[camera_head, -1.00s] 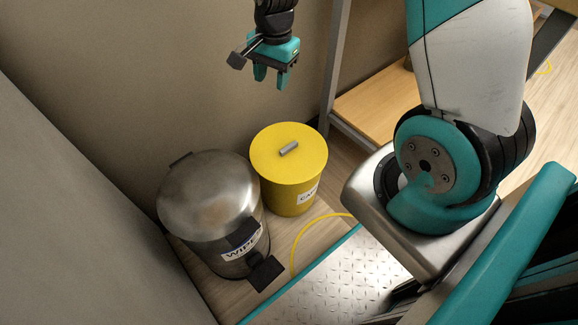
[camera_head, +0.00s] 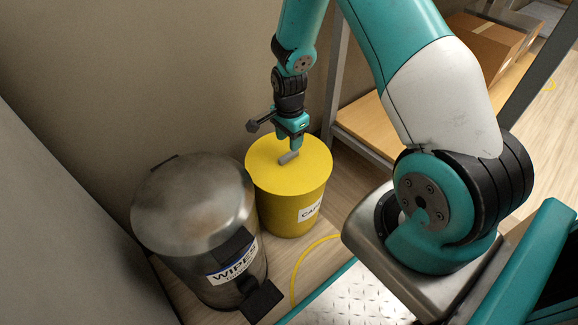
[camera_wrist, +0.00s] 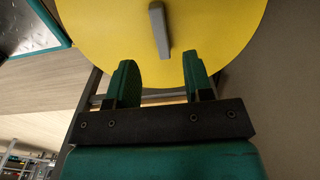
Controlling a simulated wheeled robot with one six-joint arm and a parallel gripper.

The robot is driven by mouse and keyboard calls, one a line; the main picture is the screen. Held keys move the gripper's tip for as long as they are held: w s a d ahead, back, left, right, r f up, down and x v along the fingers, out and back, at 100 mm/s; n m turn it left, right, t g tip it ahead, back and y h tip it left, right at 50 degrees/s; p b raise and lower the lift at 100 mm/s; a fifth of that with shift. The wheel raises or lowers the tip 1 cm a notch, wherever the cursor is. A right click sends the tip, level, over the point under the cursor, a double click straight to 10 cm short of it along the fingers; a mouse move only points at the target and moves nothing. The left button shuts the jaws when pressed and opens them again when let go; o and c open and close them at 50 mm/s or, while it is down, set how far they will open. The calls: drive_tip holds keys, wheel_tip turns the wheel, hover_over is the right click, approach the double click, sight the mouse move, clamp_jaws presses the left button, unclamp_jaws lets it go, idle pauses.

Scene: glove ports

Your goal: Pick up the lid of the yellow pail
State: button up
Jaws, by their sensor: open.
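The yellow pail (camera_head: 291,208) stands on the floor with its flat round yellow lid (camera_head: 262,160) on top. A grey bar handle (camera_head: 289,157) sits in the middle of the lid. My gripper (camera_head: 297,146) points down just above the lid, close to the handle. In the wrist view, the two green fingers of my gripper (camera_wrist: 160,72) are apart with nothing between them. The handle (camera_wrist: 159,30) lies beyond the fingertips, roughly in line with the gap. The lid (camera_wrist: 100,25) fills the top of that view. Whether the fingertips touch anything cannot be told.
A metal pedal bin (camera_head: 195,215) labelled WIPES stands close left of the pail. A wall is behind both. A shelf rack with a grey post (camera_head: 337,75) and a wooden board (camera_head: 372,128) is right of the pail. A yellow cable (camera_head: 305,262) lies on the floor in front.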

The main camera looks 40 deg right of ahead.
sight(289, 154)
wheel_tip(289, 154, down, 6)
drive_tip(key=b, duration=0.4)
drive_tip(key=shift+w+f, duration=0.1)
drive_tip(key=shift+f, duration=0.05)
drive_tip(key=shift+c, duration=0.5)
clamp_jaws()
